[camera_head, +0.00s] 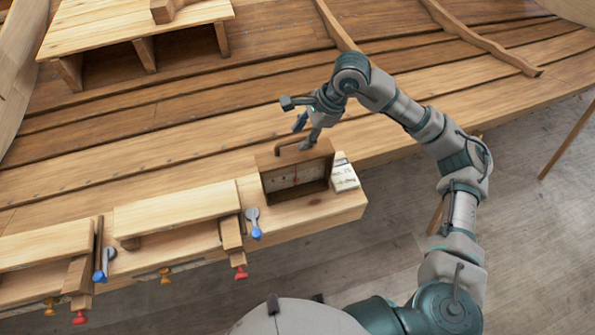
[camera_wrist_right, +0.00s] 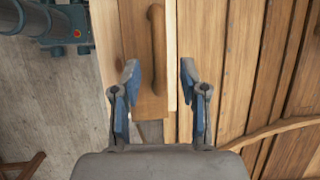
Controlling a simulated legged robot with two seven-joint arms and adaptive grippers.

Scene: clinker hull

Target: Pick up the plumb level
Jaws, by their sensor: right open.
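The plumb level (camera_head: 268,160) is an upright wooden box with a bar handle on top and a pale panel in its open front. It stands near the right end of the light wooden bench. In the right wrist view, the plumb level (camera_wrist_right: 134,62) is seen from above, its handle running up the picture. My right gripper (camera_head: 304,132) is just above and behind the handle in the head view. In the right wrist view my right gripper (camera_wrist_right: 160,88) is open, with blue-padded fingers apart and nothing held between them. My left gripper is not in view.
A white block with writing (camera_head: 345,180) sits close to the level's right side. Hull planks (camera_head: 200,140) rise behind. Open floor (camera_head: 540,230) lies at right.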

